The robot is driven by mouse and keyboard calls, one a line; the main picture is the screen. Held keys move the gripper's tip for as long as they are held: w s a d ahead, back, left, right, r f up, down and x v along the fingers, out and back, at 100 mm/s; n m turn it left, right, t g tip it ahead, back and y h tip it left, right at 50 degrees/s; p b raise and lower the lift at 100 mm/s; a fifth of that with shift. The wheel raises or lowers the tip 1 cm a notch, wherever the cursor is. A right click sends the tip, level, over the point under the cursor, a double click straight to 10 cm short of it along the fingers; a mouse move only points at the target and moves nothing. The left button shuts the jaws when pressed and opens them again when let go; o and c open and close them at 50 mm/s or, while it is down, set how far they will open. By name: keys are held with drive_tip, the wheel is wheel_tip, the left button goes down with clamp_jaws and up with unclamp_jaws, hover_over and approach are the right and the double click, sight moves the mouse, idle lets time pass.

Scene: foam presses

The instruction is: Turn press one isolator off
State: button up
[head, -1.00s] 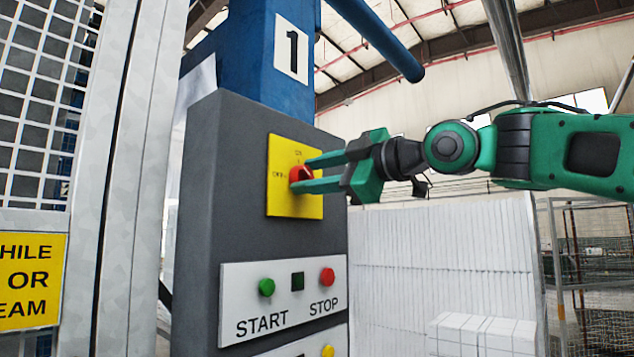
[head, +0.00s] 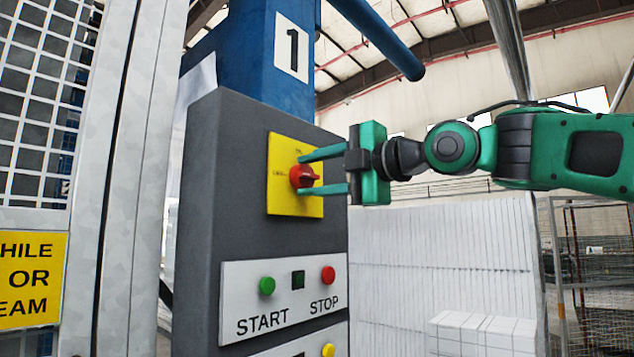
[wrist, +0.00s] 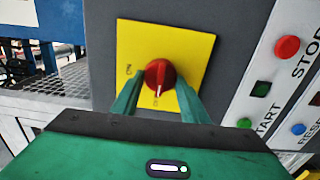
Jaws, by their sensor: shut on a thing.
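The press one isolator is a red rotary knob (head: 303,178) on a yellow plate (head: 283,203), on the grey column under the number 1 sign. My gripper (head: 312,172) reaches in from the right, with one green finger above the knob and one below. In the wrist view, the fingers (wrist: 157,98) are on either side of the red knob (wrist: 159,73), shut on it. The ON label is at the left. The knob's grip lies about level in the head view.
Below the plate is a panel with a green START button (head: 267,286) and a red STOP button (head: 328,274). A blue bar (head: 385,45) juts out above my arm. A mesh guard (head: 35,100) stands at the left. White blocks (head: 440,260) are stacked behind at the right.

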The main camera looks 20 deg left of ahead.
drive_tip(key=shift+w+f, duration=0.15)
drive_tip(key=o, duration=1.1)
drive_tip(key=shift+c, duration=0.2)
drive_tip(key=shift+d, duration=0.1)
drive_tip(key=v, duration=1)
drive_tip(key=shift+s+d, duration=0.2)
drive_tip(key=shift+d, duration=0.15)
